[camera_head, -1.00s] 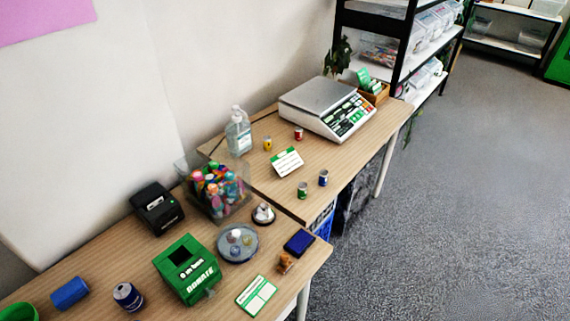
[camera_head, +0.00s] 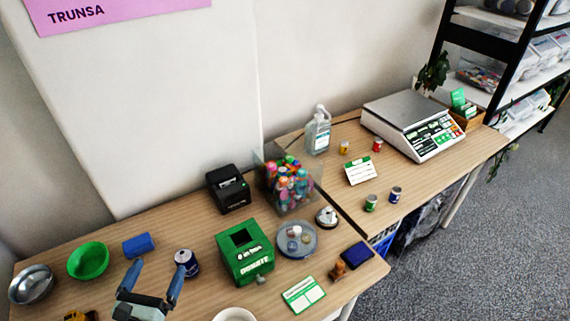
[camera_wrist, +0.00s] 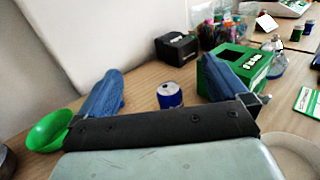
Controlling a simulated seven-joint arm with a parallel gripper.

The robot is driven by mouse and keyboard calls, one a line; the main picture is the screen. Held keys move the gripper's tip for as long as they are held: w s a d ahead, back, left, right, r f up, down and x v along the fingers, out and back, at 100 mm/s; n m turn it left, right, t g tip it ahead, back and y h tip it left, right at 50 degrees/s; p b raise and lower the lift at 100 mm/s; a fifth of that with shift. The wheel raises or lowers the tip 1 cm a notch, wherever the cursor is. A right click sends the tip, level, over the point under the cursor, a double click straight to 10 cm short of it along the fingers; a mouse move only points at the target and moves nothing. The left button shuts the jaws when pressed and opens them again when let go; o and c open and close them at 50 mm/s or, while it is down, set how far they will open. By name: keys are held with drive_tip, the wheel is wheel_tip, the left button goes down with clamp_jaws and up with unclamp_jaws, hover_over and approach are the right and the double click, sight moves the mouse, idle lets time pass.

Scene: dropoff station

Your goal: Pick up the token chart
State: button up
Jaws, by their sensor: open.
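My gripper (camera_head: 155,275) is open and empty above the near table's left part, well left of both cards. In the wrist view its blue fingers stand wide apart (camera_wrist: 160,78).
The green donation box (camera_head: 245,252) stands between my gripper and the near card. A blue can (camera_head: 187,262), a green bowl (camera_head: 88,260) and a white round dish (camera_head: 234,315) are near my gripper. A dark blue pad (camera_head: 356,255) and small brown figure (camera_head: 338,270) lie beside the near card.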

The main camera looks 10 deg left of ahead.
wheel_tip(320, 180, up, 17)
drive_tip(key=w+d+f+m+g+h, duration=0.2)
drive_tip(key=w+d+m+g, duration=0.2)
drive_tip(key=w+m, duration=0.6)
drive_tip(key=w+d+f+m+g+h, duration=0.1)
drive_tip(key=w+d+m+g+h, duration=0.45)
drive_tip(key=w, duration=0.85)
drive_tip(key=w+d+f+m+g, duration=0.1)
drive_tip(key=w+d+f+m, duration=0.1)
drive_tip(key=w+m, duration=0.85)
wheel_tip(320, 180, up, 5)
drive_tip(key=m+g+y, duration=0.6)
drive_tip(key=m+g, duration=0.2)
drive_tip(key=m, duration=1.3)
hover_over(362, 168)
drive_tip(key=shift+m+t, duration=0.25)
drive_tip(key=shift+m, duration=0.05)
wheel_tip(362, 168, down, 26)
drive_tip(key=shift+s+d, duration=0.1)
drive_tip(key=shift+d, duration=0.05)
drive_tip(key=shift+f, duration=2.8)
